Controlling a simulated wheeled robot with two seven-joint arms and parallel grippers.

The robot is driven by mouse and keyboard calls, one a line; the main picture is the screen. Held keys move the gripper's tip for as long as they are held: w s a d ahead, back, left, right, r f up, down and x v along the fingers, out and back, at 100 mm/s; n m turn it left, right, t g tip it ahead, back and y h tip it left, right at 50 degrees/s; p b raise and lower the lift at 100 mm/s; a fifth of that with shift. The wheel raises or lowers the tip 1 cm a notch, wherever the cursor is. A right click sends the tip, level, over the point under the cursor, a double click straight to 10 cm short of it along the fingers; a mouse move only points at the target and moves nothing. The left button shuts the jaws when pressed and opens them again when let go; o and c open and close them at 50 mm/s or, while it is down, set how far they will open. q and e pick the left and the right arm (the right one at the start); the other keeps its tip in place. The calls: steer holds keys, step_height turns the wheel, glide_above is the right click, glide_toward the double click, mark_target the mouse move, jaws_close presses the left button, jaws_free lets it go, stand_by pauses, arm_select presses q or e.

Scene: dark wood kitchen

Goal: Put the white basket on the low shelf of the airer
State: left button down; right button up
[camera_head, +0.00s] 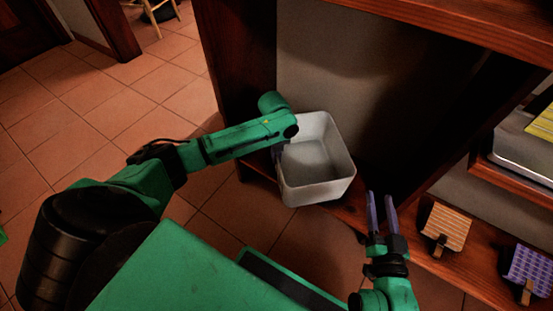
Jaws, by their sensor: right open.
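The white basket (318,190) is empty and shows near the middle, at the low shelf (348,219) of the dark wood unit. Its near side overlaps the shelf's front edge; I cannot tell whether it rests on the board or is held just above it. My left gripper (279,151) is at the basket's left wall, mostly hidden by its own wrist, so its grip on the wall is unclear. My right gripper (382,208) is open and empty, just right of the basket and apart from it, fingers pointing towards the unit.
A dark upright panel (238,65) stands left of the bay, and a thick upper board (450,25) overhangs it. An orange striped packet (447,226) and a purple packet (528,268) lie on the right. A metal tray (525,155) sits above them.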

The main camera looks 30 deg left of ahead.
arm_select(q)
steer(key=shift+w+f, duration=0.1)
steer(key=shift+w, duration=0.05)
arm_select(e)
steer(key=shift+t, duration=0.9)
steer(key=r, duration=0.1)
steer(key=w+r, duration=0.1)
steer(key=r, duration=0.1)
steer(key=w+r, duration=0.1)
steer(key=r, duration=0.1)
steer(key=shift+w+d+r, duration=0.15)
steer(key=shift+d+r, duration=0.05)
steer(key=shift+r, duration=0.05)
arm_select(q)
steer(key=c, duration=1.3)
jaws_free()
steer(key=shift+f, duration=0.1)
steer(key=shift+c, duration=0.2)
steer(key=o, duration=0.3)
steer(key=shift+r, duration=0.2)
